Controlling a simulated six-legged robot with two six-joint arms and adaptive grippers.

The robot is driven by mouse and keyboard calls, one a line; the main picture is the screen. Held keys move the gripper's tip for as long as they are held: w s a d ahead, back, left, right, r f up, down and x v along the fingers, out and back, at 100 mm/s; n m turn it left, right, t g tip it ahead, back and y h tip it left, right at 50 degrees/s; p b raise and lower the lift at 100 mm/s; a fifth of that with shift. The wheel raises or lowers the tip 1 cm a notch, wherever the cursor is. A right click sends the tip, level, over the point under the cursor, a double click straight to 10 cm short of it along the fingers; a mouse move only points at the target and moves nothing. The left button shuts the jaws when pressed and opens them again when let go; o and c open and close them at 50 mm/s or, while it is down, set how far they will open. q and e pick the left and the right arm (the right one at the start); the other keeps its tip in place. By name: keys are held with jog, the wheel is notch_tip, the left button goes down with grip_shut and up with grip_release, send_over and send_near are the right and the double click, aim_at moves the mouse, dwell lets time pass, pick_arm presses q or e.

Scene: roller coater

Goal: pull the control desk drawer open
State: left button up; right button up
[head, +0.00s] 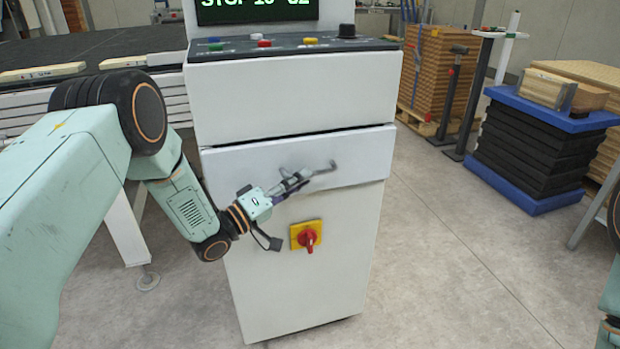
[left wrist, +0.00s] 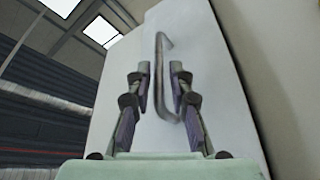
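The control desk (head: 300,268) is a white cabinet with a sloped dark button panel on top. Its drawer (head: 240,165) is the white front below the upper panel, with a narrow dark gap along its top edge. A grey bar handle (head: 325,170) is on the drawer front; it also shows in the left wrist view (left wrist: 164,50). My left gripper (head: 300,180) is at the handle, its fingers pointing at the drawer front. In the left wrist view the fingers (left wrist: 160,75) are apart, with the handle in line with the gap between them. Contact cannot be told. My right gripper is out of view.
A yellow and red rotary switch (head: 306,237) sits on the cabinet below the drawer. Stacked dark boards on a blue base (head: 530,140) and a pallet of brown boards (head: 440,75) stand to the right. The grey floor (head: 440,270) right of the desk is clear.

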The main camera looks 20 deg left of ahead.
pick_arm(q)
jog(key=shift+b+x, duration=0.35)
jog(key=shift+x, duration=1.25)
grip_shut()
